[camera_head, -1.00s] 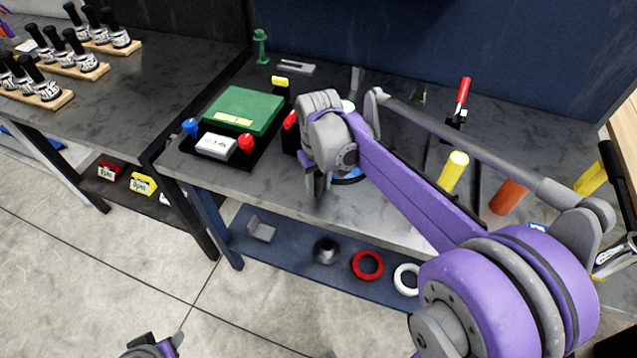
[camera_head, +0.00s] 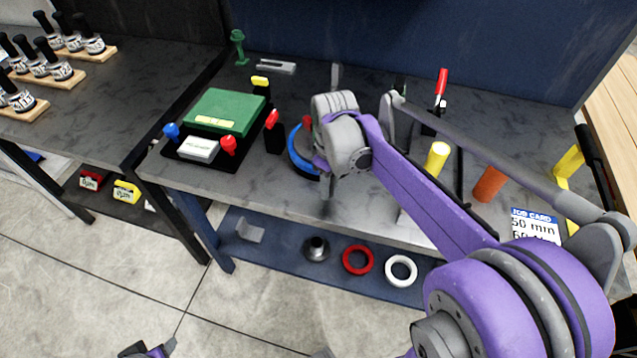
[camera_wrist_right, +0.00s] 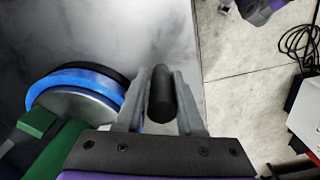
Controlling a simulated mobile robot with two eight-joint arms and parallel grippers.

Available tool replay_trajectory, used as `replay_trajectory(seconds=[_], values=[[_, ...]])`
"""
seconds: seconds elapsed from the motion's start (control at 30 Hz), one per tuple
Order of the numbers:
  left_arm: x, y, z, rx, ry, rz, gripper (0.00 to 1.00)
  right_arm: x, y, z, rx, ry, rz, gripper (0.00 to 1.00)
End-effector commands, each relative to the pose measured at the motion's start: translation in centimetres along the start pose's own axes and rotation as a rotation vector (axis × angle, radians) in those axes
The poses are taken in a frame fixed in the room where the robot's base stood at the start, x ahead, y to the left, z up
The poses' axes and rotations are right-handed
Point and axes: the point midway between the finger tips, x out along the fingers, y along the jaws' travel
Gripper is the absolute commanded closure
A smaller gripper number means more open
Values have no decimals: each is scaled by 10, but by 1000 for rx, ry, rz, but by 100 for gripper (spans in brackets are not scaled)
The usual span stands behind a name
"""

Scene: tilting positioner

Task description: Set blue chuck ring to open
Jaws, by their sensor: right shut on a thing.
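The blue chuck ring (camera_head: 299,158) is on the bench, partly hidden behind my right wrist. In the right wrist view the blue ring (camera_wrist_right: 72,80) lies left of the fingers, around a grey metal disc, with a black rim behind it. My right gripper (camera_head: 328,200) is just right of the ring. In the wrist view its two fingers are shut on a black rounded handle (camera_wrist_right: 161,98). I cannot tell how the handle joins the ring. My left gripper (camera_head: 148,349) shows only in part at the bottom edge of the head view, away from the bench.
A green-topped box (camera_head: 228,110) with blue and red knobs stands left of the ring. A yellow cylinder (camera_head: 437,158), an orange cylinder (camera_head: 488,184) and a red-handled clamp (camera_head: 441,88) stand right. The lower shelf holds a red ring (camera_head: 357,260) and a white ring (camera_head: 401,270).

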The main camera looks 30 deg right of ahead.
Motion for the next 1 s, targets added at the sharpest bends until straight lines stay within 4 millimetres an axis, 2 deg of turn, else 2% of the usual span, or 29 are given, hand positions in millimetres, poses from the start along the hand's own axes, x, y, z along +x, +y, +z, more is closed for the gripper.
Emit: replay_trajectory(seconds=[0.3,0.73,0.77,0.9,1.0], values=[[0,0,0,0,0,0,50,0,12,10,4,2,0,100],[0,0,0,0,0,0,50,-1,14,10,6,3,4,100],[0,0,0,0,0,0,50,-1,14,10,6,4,5,62],[0,0,0,0,0,0,50,-1,14,11,6,2,3,38],[0,0,0,0,0,0,50,0,13,11,5,2,3,38]])
